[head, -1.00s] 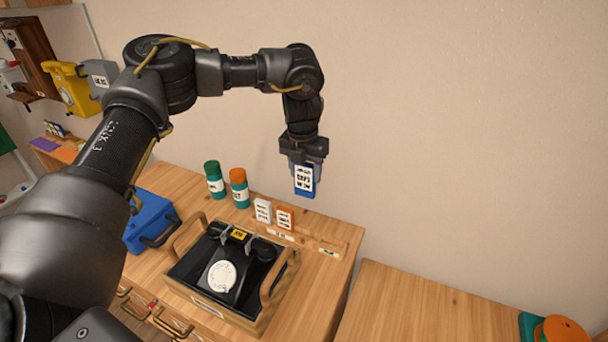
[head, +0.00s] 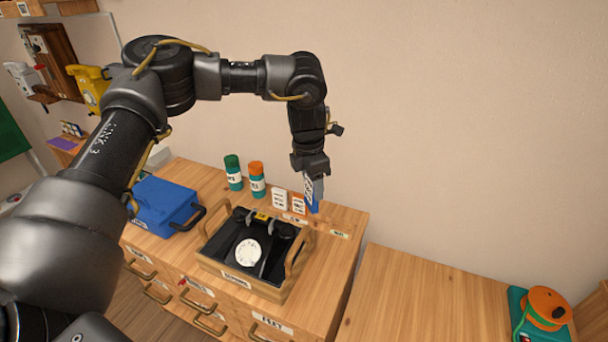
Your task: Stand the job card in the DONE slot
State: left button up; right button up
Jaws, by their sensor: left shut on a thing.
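The blue job card (head: 315,194) with a white printed face hangs from my left gripper (head: 311,174), which is shut on its upper part. The card is turned at an angle to the view. It appears near the right part of the card rack (head: 322,229) at the back of the wooden cabinet. I cannot tell whether its lower edge is above the rack or touching it. A small greenish label (head: 340,234) sits at the rack's right end; its words are too small to read. My right gripper is not in view.
A white card (head: 279,199) and an orange-edged card (head: 298,204) stand in the rack, left of the held card. Two jars (head: 257,181) stand further left. A wooden tray (head: 238,284) with a black dial phone is in front. A blue box (head: 163,205) is at left.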

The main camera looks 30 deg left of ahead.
pick_arm(q)
jog(key=s+d+f+m+g+b, duration=0.1)
jog(key=s+d+f+m+b, duration=0.1)
jog(key=s+f+m+b, duration=0.3)
jog(key=s+d+f+m+b, duration=0.1)
jog(key=s+f+m+b, duration=0.5)
jog(key=s+f+m, duration=0.4)
jog(key=f+m, duration=0.1)
jog(key=m, duration=0.1)
jog(key=shift+d+f+m+g+b, duration=0.25)
jog(key=shift+d+m+g+b, duration=0.05)
jog(key=shift+d+m+g, duration=0.1)
